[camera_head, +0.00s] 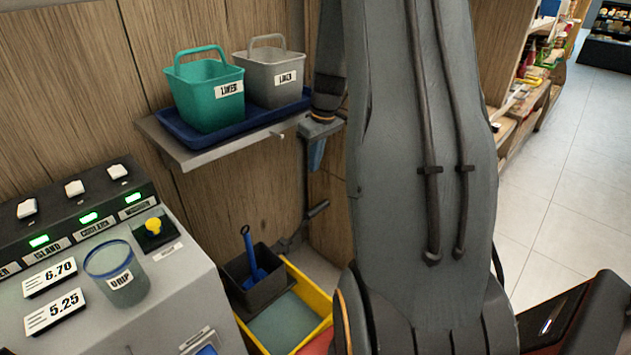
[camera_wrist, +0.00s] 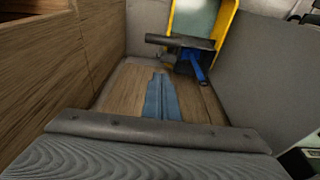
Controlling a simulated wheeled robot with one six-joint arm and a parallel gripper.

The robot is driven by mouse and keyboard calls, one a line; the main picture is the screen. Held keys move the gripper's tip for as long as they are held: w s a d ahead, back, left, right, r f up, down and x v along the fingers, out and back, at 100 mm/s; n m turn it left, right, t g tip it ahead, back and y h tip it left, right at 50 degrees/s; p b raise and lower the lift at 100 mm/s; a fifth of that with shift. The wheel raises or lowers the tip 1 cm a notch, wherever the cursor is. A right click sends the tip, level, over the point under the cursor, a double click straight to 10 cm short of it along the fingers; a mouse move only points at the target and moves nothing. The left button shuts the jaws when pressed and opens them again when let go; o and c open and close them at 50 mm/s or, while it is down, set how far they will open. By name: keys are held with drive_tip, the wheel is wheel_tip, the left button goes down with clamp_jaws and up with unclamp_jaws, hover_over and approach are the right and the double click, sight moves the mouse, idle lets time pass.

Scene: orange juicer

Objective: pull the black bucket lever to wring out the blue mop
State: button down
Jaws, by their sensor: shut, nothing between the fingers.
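The yellow bucket (camera_head: 318,295) stands on the floor at the lower middle of the head view. Its black wringer basket (camera_head: 262,293) holds the blue mop (camera_head: 249,250), whose handle stands up out of it. The black lever (camera_head: 318,209) rises from the bucket and ends in a crossbar grip. My gripper (camera_head: 316,155) is shut and empty, pointing down above the lever. Its blue fingers (camera_wrist: 160,95) show no contact with the lever.
A shelf (camera_head: 195,157) on the wooden wall carries a blue tray with a green bucket (camera_head: 208,100) and a grey bucket (camera_head: 275,78), close left of my gripper. A grey counter machine (camera_head: 110,290) stands at the left. Open tiled floor (camera_head: 560,190) lies to the right.

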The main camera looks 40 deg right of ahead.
wheel_tip(320, 180, down, 12)
drive_tip(key=shift+r+p, duration=0.1)
drive_tip(key=shift+p, duration=0.5)
drive_tip(key=shift+s+d+f, duration=0.1)
drive_tip(key=shift+s+f, duration=0.15)
drive_tip(key=shift+f, duration=0.15)
